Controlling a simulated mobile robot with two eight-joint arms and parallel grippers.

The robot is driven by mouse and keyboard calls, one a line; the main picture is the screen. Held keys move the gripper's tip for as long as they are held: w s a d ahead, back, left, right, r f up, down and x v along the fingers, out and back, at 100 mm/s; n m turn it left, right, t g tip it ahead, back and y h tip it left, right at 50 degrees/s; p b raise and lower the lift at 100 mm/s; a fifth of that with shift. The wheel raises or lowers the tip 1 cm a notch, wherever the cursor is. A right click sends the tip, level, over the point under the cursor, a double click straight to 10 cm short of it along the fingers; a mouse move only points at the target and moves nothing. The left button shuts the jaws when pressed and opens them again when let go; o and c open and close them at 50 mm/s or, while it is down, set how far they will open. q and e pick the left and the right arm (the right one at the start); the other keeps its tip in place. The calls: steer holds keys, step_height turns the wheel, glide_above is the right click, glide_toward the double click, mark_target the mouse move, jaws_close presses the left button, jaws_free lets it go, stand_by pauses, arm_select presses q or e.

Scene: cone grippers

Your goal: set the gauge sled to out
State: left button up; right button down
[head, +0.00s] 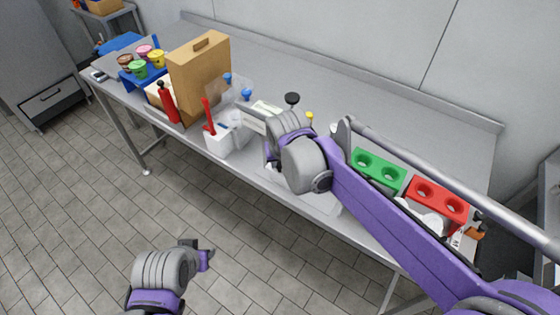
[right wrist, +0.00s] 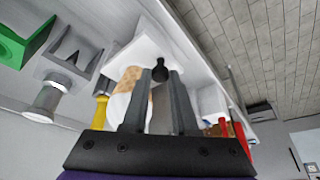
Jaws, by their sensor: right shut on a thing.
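My right gripper (right wrist: 160,85) has its two fingers around a small black knob (right wrist: 160,68) in the right wrist view. The knob stands by a white block or plate (right wrist: 150,45), which I take to be part of the gauge sled. In the head view my right wrist hides the fingers and the knob. A pale plate (head: 325,203) shows under my right arm at the table's front edge. I cannot read the sled's setting. My left gripper (head: 207,256) hangs in front of the table, away from everything; its finger gap is not clear.
Green (head: 378,171) and red (head: 437,201) holed blocks stand on the right of the table (head: 400,125). A brown case (head: 200,75), a red bottle (head: 168,103) and a white holder (head: 219,140) stand to the left. A black-topped post (head: 292,99) is behind my right wrist. The back right is clear.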

stand_by(0.4)
steer(key=s+d, duration=0.7)
steer(key=d, duration=0.3)
steer(key=shift+p, duration=0.3)
steer(key=shift+s, duration=0.1)
steer(key=c, duration=1.1)
jaws_free()
steer(key=shift+o, duration=0.5)
steer(key=shift+s+d, duration=0.1)
steer(key=shift+d, duration=0.05)
steer(key=v, duration=1)
steer(key=shift+s+r+p, duration=0.2)
steer(key=shift+r+p, duration=0.15)
steer(key=shift+p, duration=0.05)
